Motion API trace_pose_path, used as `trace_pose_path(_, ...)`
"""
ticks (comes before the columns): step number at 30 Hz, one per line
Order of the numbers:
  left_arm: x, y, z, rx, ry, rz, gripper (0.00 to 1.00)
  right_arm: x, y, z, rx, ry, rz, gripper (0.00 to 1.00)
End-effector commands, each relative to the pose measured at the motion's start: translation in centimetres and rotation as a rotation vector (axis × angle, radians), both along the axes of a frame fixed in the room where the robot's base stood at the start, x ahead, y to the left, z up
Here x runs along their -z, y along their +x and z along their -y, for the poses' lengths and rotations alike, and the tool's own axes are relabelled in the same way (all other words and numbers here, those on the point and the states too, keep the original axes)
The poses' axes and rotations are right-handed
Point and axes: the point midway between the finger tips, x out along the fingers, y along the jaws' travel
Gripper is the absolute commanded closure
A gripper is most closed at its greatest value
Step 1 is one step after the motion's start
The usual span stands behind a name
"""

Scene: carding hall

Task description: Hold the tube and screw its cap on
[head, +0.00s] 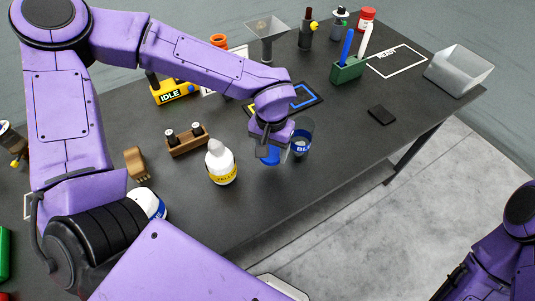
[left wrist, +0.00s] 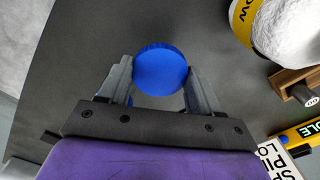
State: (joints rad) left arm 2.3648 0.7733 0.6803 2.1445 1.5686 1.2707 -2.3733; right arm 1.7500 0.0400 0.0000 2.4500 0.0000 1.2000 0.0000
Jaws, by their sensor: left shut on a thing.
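My left gripper (head: 270,146) is over the table in the head view, with its fingers pointing down. It is shut on a round blue cap (left wrist: 160,70), which sits between the two fingertips in the left wrist view. In the head view the blue cap (head: 270,156) shows just below the fingers. A dark cylindrical container with a blue label (head: 301,146) starting "BL" stands just right of the gripper. I cannot tell whether it is the tube, or whether anything is under the cap. My right arm shows at the lower right; its gripper does not show.
A white-topped bottle with a yellow label (head: 222,168) stands left of the gripper. A wooden rack (head: 187,146) is behind it. The table's front right is clear.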

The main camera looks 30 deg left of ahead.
Motion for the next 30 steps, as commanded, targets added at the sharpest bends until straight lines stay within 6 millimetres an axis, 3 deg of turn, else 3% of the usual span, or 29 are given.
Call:
trace_pose_path(6, -4.5, -1.5, 3.6, 0.004, 0.001, 0.005, 0.64, 0.8, 0.0, 0.0, 0.000, 0.000, 0.000, 0.14)
trace_pose_path(16, -7.2, -4.1, 9.8, 0.003, 0.001, 0.001, 0.64, 2.2, 0.0, 0.0, 0.000, 0.000, 0.000, 0.14)
trace_pose_path(22, -8.1, -4.8, 11.3, 0.000, 0.001, 0.000, 0.64, 2.3, 0.0, 0.0, 0.000, 0.000, 0.000, 0.14)
trace_pose_path(30, -8.3, -4.9, 11.6, -0.001, 0.000, 0.000, 0.64, 2.3, 0.0, 0.0, 0.000, 0.000, 0.000, 0.14)
